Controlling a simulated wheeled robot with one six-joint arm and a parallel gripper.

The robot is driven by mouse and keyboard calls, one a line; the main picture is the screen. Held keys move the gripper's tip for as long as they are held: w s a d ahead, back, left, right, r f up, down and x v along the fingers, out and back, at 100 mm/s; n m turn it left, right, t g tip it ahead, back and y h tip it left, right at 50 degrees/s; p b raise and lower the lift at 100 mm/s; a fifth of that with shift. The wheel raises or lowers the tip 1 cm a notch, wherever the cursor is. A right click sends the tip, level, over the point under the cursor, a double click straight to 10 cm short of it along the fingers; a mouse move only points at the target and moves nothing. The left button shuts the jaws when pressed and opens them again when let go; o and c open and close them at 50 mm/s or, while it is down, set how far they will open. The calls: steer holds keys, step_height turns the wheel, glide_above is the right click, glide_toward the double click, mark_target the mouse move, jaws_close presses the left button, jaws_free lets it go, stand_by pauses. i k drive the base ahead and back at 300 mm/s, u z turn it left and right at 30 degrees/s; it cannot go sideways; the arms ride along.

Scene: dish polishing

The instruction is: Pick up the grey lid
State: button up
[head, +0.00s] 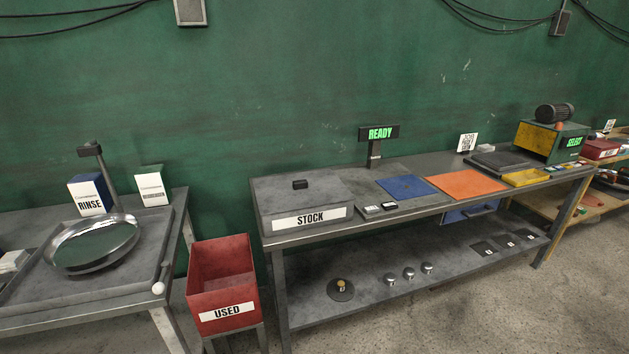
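In the head view, a grey lid (325,189) with a small dark block-shaped handle (300,184) lies flat on top of the grey box labelled STOCK (268,226). The box stands at the left end of the long grey workbench. The lid appears to cover the box, so its inside is hidden. My gripper is not in view.
Small dark-topped items (381,208), a blue mat (404,187) and an orange mat (466,184) lie right of the box. A READY sign (380,133) stands behind. Floor at right front is clear.

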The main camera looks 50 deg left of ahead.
mark_target(275, 195)
steer(key=u, duration=0.4)
steer(key=i, duration=1.3)
steer(key=u, duration=1.9)
steer(key=i, duration=1.2)
steer(key=u, duration=1)
steer(key=i, duration=0.25)
steer(key=u, duration=0.1)
